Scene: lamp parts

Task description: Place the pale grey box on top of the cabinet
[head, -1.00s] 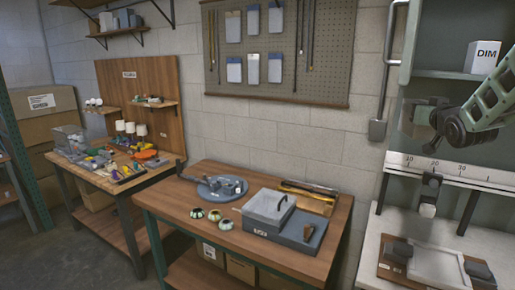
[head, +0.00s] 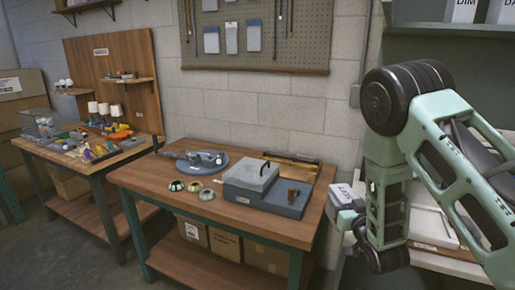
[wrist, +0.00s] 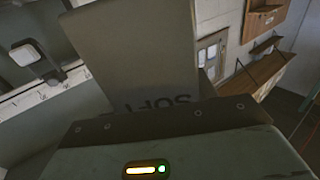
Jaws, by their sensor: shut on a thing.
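The pale grey box (wrist: 130,50) fills the upper middle of the wrist view, with dark upside-down lettering that looks like "SOFT". My gripper (wrist: 165,112) is shut on it; the gripper body covers its near end. In the head view my arm folds down at the right, and a small pale boxy shape juts out left of its lower link; I cannot tell there where the box ends and the gripper begins. The grey-green cabinet (head: 460,30) is at the upper right, partly behind my arm. Its top is out of the picture.
Boxes marked "DIM" (head: 464,9) and "BA" (head: 502,11) stand on the cabinet's shelf. A wooden workbench (head: 140,180) carries a grey lidded case (head: 248,182), a round blue base (head: 195,164) and small cups. A white ruler rail (wrist: 40,100) shows in the wrist view.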

